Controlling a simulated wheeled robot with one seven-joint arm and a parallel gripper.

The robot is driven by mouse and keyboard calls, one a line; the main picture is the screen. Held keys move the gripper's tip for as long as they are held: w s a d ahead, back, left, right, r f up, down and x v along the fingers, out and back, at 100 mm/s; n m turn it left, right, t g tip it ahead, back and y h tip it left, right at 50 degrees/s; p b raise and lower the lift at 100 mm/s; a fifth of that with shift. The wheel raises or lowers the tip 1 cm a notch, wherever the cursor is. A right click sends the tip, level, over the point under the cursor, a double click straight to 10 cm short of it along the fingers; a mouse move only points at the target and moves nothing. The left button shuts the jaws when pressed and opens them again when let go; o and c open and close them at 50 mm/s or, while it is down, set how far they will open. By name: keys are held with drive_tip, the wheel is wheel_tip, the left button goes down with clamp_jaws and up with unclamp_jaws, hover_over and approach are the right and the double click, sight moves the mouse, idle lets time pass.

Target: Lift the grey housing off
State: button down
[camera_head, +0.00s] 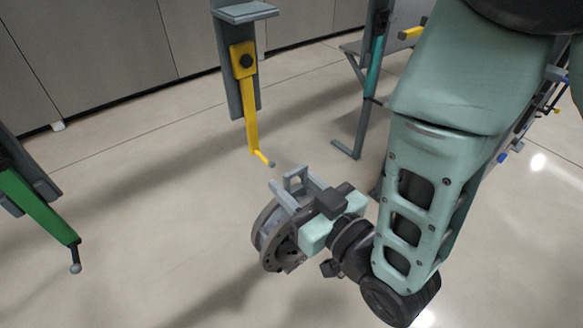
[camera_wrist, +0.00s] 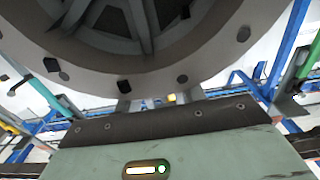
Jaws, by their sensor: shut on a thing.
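The grey housing (camera_head: 266,236) is a round flanged part with a ring of bolt holes. It is held at the front of my gripper (camera_head: 290,193), low in the middle of the head view. In the wrist view its rim (camera_wrist: 212,72) and ribbed inside fill the top of the picture. My gripper is shut on it; the exact contact is partly hidden. The yellow hook (camera_head: 251,112) hangs on a grey upright behind it. Its bent tip looks bare and apart from the housing in the head view.
A green hook (camera_head: 45,208) with a ball tip hangs at the left, empty. A teal hook (camera_head: 376,65) hangs behind, beside my arm. Grey wall panels (camera_head: 100,60) close off the back. Blue framework (camera_wrist: 275,50) shows in the wrist view. The floor at lower left is clear.

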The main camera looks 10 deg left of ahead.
sight(307, 201)
drive_tip(key=s+d+r+p, duration=0.1)
drive_tip(key=p, duration=0.2)
drive_tip(key=shift+d+p, duration=0.1)
drive_tip(key=shift+p, duration=0.3)
drive_tip(key=shift+s+d+f+p, duration=0.4)
drive_tip(key=shift+s+d+f, duration=0.15)
drive_tip(key=shift+s+f, duration=0.15)
drive_tip(key=p+v, duration=0.4)
drive_tip(key=shift+d+r, duration=0.3)
drive_tip(key=shift+d, duration=0.05)
drive_tip(key=shift+f, duration=0.1)
drive_tip(key=shift+s+f+b, duration=0.1)
drive_tip(key=shift+f+b, duration=0.25)
drive_tip(key=shift+f, duration=0.25)
